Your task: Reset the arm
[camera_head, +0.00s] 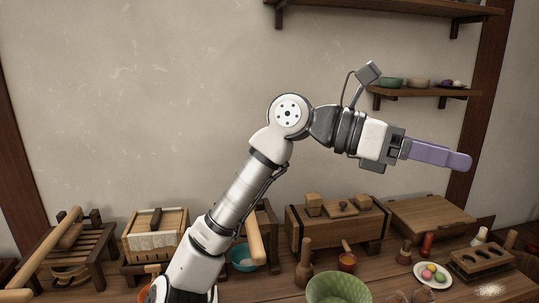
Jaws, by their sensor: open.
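My arm rises from the bottom of the head view, bends at an upper joint and reaches out to the right. My gripper (468,162) is raised well above the table, in front of the wall, with its purple fingers pointing right and slightly down. The fingers overlap from this side, so the gap between them is hidden. I see nothing held at the fingertips. My gripper is apart from the table items below and below the small wall shelf on the right.
The wooden table (390,263) below is crowded. It bears a green bowl (337,288), a plate of coloured balls (445,281), a wooden chest (338,222), a slatted stand (78,246) and a mould block (482,260). A wall shelf (420,93) holds bowls near my wrist.

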